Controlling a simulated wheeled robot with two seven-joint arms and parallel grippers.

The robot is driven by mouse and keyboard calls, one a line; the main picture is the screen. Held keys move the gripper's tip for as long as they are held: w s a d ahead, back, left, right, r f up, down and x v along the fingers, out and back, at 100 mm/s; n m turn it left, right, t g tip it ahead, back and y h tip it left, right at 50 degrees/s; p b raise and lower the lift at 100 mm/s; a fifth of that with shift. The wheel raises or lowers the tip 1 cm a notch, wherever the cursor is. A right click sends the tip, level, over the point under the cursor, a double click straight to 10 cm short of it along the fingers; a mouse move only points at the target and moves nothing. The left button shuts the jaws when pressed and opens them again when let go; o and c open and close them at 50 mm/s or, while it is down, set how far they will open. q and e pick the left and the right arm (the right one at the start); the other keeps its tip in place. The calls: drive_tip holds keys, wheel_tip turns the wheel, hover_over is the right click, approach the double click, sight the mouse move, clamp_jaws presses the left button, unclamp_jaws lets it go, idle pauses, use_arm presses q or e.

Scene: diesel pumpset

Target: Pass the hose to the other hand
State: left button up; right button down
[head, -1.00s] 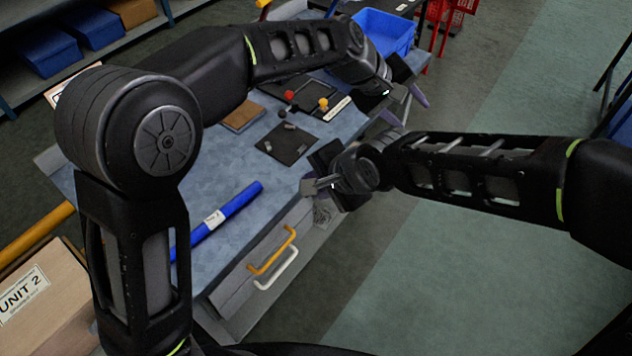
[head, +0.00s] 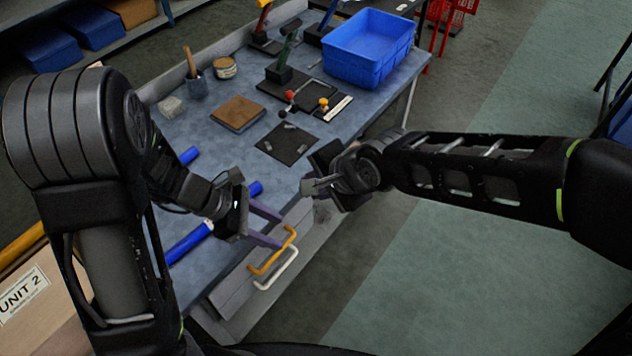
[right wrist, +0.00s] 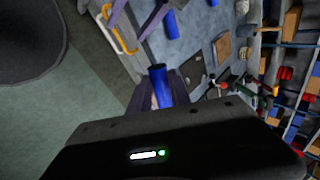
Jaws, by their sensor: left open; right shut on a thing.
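In the right wrist view a blue hose (right wrist: 161,88) stands between the fingers of my right gripper (right wrist: 159,78), which is shut on it. Its open end points up the picture. In the head view my right gripper (head: 312,186) is at the bench's front edge, and the held hose is hidden or cannot be made out there. My left gripper (head: 281,232) is open and empty, its purple fingers spread over the drawer front, to the left of and apart from the right gripper. Its fingers also show at the top of the right wrist view (right wrist: 136,12).
A blue tube with a white label (head: 188,243) lies on the bench (head: 228,150), partly behind my left arm; another blue piece (head: 189,155) shows farther back. A yellow handle (head: 270,258) and white handle (head: 278,272) stick out in front. A blue bin (head: 368,50) stands at the back right.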

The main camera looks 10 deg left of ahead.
use_arm(q)
drive_tip(key=s+d+f+m+g+y, duration=0.1)
drive_tip(key=s+f+m+g, duration=0.1)
drive_tip(key=s+f+m, duration=0.5)
drive_tip(key=s+d+f+m+g+y, duration=0.15)
drive_tip(key=s+m, duration=0.25)
drive_tip(key=m, duration=0.6)
drive_tip(key=s+f+m+g+y, duration=0.2)
drive_tip(key=s+f+m+g, duration=0.15)
drive_tip(key=s+m, duration=0.4)
drive_tip(key=w+d+f+n+t, duration=0.1)
drive_tip(key=w+d+t, duration=0.15)
drive_tip(key=w, duration=0.45)
drive_tip(key=w+d+f+t+h, duration=0.15)
drive_tip(key=w+d, duration=0.25)
drive_tip(key=w, duration=0.4)
drive_tip(key=w+d+f+n+t, duration=0.1)
drive_tip(key=w+d+t, duration=0.2)
drive_tip(key=w, duration=0.4)
drive_tip(key=s+a+f+n, duration=0.1)
drive_tip(key=s+f+n, duration=0.1)
drive_tip(key=s, duration=0.5)
drive_tip(key=s+a+f+n+g+y, duration=0.1)
drive_tip(key=s+f, duration=0.3)
drive_tip(key=s, duration=0.4)
drive_tip(key=shift+s+a+n, duration=0.2)
drive_tip(key=shift+s+n, duration=0.1)
drive_tip(key=shift+n, duration=0.05)
